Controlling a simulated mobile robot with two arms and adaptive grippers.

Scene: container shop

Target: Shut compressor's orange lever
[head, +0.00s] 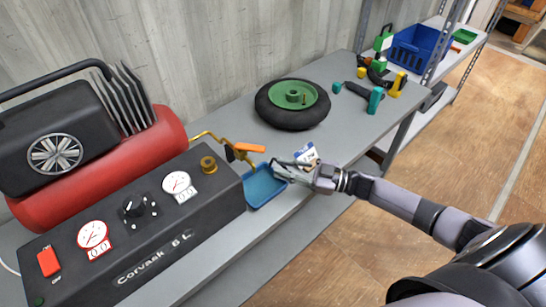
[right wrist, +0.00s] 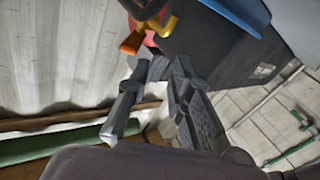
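The compressor has a red tank (head: 110,160) and a dark control box (head: 140,245) standing on a grey bench. Its orange lever (head: 249,147) sits on a bent brass pipe (head: 207,135) at the box's right end. The lever also shows at the top of the right wrist view (right wrist: 131,44). My right gripper (head: 279,168) is just right of the lever, above the blue tray, and apart from the lever. In the right wrist view its fingers (right wrist: 160,72) are spread with nothing between them, and the lever lies beyond the fingertips. My left gripper is out of view.
A blue tray (head: 257,200) lies under the pipe, beside the control box. A small white and blue box (head: 306,151) is behind my right gripper. A black wheel with a green hub (head: 293,103) lies farther back. Drills and a blue crate (head: 419,48) are at the far end.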

